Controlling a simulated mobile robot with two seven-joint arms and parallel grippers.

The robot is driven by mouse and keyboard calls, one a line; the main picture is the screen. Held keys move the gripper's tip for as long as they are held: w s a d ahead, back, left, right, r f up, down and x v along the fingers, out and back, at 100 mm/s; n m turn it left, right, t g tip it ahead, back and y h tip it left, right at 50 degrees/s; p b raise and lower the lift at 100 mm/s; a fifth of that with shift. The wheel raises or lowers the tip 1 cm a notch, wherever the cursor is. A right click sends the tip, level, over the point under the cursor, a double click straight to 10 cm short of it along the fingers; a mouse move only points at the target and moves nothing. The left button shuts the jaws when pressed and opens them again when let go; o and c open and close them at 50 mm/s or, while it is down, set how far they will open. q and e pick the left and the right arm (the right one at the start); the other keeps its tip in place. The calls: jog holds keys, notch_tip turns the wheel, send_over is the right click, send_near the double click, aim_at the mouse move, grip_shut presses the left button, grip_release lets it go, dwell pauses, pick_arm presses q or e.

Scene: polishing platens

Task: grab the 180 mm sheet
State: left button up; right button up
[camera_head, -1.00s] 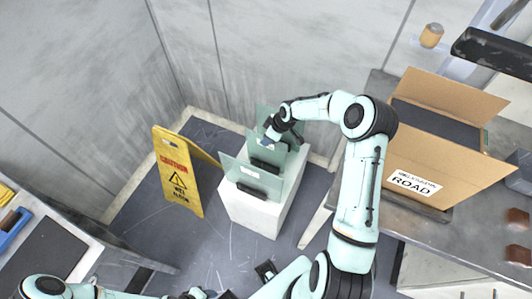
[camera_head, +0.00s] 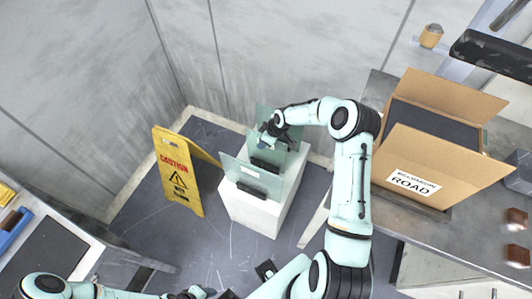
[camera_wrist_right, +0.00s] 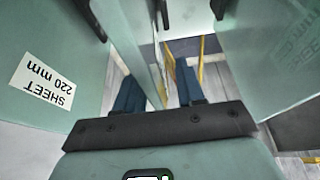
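Several upright, see-through green glass sheets stand in dark holders on the white pedestal (camera_head: 255,214). The front sheet (camera_head: 233,168) bears a pale label too small to read in the head view; a back sheet (camera_head: 262,113) stands behind. In the right wrist view, the left sheet (camera_wrist_right: 60,40) is labelled "SHEET 220 mm". The right sheet (camera_wrist_right: 280,50) has faint, unreadable marks. My right gripper (camera_head: 265,140) is open among the sheets. Its blue fingers (camera_wrist_right: 158,84) stand apart, with a middle sheet (camera_wrist_right: 138,45) edge-on between them. No 180 mm label is readable. My left gripper (camera_head: 190,293) is partly cut off.
A yellow wet-floor sign (camera_head: 177,180) stands left of the pedestal. An open cardboard box (camera_head: 440,165) sits on the grey bench (camera_head: 376,90) at right. Walls close in behind the pedestal. A table (camera_head: 75,222) is at lower left.

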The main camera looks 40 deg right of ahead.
jog(key=shift+f, duration=0.2)
dwell(0.4)
grip_shut()
dwell(1.2)
jog(key=shift+r, duration=0.1)
